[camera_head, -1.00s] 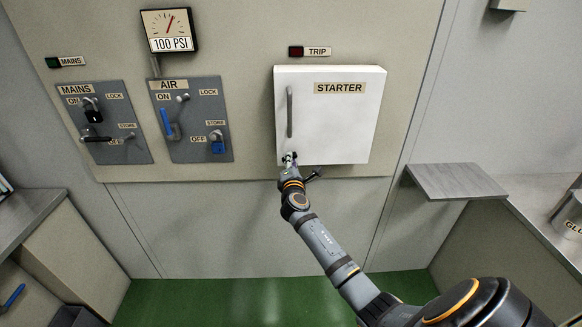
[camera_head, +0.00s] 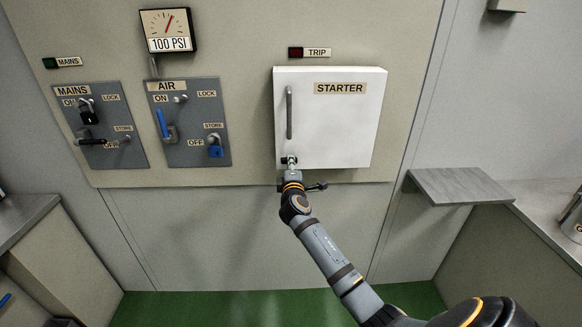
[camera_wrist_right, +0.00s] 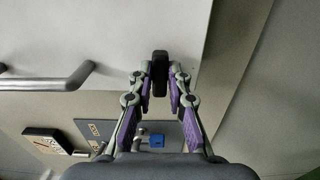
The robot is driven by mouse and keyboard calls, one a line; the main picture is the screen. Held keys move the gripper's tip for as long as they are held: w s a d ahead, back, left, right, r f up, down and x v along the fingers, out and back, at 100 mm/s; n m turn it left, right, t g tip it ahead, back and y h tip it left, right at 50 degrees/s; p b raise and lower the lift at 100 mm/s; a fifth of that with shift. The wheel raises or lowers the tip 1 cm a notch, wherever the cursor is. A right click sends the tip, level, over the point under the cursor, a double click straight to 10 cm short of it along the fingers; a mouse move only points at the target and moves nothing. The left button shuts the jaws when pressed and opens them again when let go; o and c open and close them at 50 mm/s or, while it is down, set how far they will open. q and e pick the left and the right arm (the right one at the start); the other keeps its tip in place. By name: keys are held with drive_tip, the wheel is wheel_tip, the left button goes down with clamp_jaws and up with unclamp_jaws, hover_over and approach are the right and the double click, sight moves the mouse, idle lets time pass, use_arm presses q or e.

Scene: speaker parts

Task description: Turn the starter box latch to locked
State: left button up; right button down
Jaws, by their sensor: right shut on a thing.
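The starter box (camera_head: 345,125) is a white cabinet with a closed door, a STARTER label and a grey vertical bar handle (camera_head: 289,112). The small dark latch (camera_wrist_right: 160,62) is at the door's lower left, below the handle. In the right wrist view it stands upright in the picture between my fingertips. My right gripper (camera_head: 289,162) is at the box's lower left corner, and it also shows in the right wrist view (camera_wrist_right: 160,80), shut on the latch. In the head view the gripper mostly hides the latch, so its lock position cannot be read. My left gripper is out of view.
The AIR panel (camera_head: 187,135) and MAINS panel (camera_head: 100,150), with levers and padlocks, are on the wall left of the box. A grey shelf (camera_head: 460,185) juts out at the lower right. A gauge (camera_head: 168,30) reads 100 PSI.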

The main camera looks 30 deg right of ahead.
idle(0.3)
drive_tip(key=c, duration=1.3)
unclamp_jaws()
drive_tip(key=v, duration=1.2)
drive_tip(key=shift+f, duration=0.1)
